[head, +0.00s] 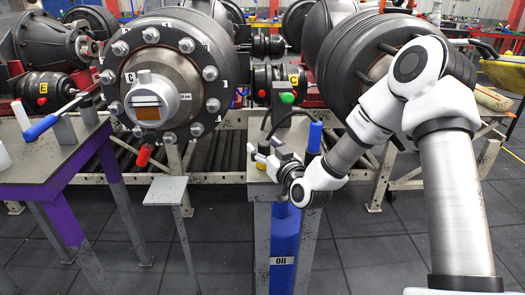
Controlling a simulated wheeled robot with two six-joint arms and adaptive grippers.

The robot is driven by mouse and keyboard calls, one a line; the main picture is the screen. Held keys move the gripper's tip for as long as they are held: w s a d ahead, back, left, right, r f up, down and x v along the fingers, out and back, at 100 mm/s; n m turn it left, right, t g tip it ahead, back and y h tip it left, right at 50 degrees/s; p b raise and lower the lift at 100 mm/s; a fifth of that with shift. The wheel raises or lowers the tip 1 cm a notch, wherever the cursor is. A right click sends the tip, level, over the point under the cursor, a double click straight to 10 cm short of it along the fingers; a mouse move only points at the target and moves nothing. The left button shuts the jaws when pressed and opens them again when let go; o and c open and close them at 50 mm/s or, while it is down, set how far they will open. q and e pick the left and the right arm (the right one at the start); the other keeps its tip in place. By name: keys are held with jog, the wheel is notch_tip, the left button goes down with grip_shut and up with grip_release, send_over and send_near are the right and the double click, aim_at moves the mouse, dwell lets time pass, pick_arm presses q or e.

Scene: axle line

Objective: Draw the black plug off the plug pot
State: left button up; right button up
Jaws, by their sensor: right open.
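My right gripper (265,154) reaches in from the right on its white and grey arm. Its jaws are open, low over the narrow grey stand (258,179) in the middle. I cannot clearly make out the plug pot or the black plug; the gripper covers part of the stand top, and details there are very small. Small pale and yellowish parts show at the fingertips, but I cannot tell what they are. No thing is visibly held. My left gripper is not in view.
A blue cylinder marked "Oil" (284,245) stands below the stand top, and a blue upright handle (315,137) is beside my wrist. A bolted wheel hub (157,95) is at left. A grey table (55,160) and small stand (165,191) are in front.

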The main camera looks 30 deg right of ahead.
aim_at(264, 143)
jog(key=shift+w, duration=0.4)
jog(key=shift+s+r, duration=0.1)
jog(key=shift+s, duration=0.2)
grip_shut()
notch_tip(264, 143, up, 10)
jog(key=shift+f+p, duration=0.1)
jog(key=shift+p, duration=0.3)
